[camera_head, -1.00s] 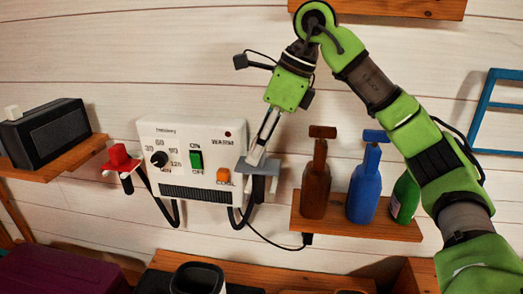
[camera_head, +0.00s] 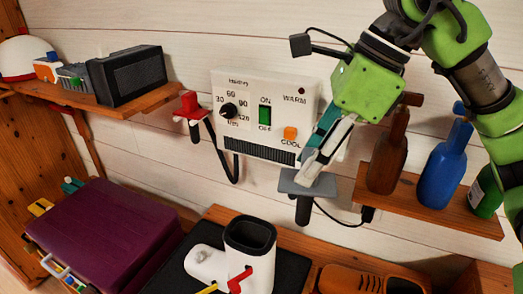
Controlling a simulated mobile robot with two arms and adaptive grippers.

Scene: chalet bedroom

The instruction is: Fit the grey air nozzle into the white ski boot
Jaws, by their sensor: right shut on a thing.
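My right gripper (camera_head: 318,172) is shut on the grey air nozzle (camera_head: 303,186). The nozzle has a flat grey top and a dark tube (camera_head: 303,211) pointing down. It is held in the air at the lower right of the white control box (camera_head: 256,87), close in front of the wall. The white ski boot (camera_head: 236,268) stands below and to the left of the nozzle, with its dark opening (camera_head: 250,234) facing up. The boot has red and yellow buckles, and its lower part is cut off by the frame. The nozzle is apart from the boot. My left gripper is not in view.
A red nozzle (camera_head: 190,106) hangs left of the box. A shelf (camera_head: 455,214) with brown, blue and green bottles is close to my right arm. A purple case (camera_head: 105,235) lies at lower left. A brown shoe (camera_head: 368,280) lies right of the boot.

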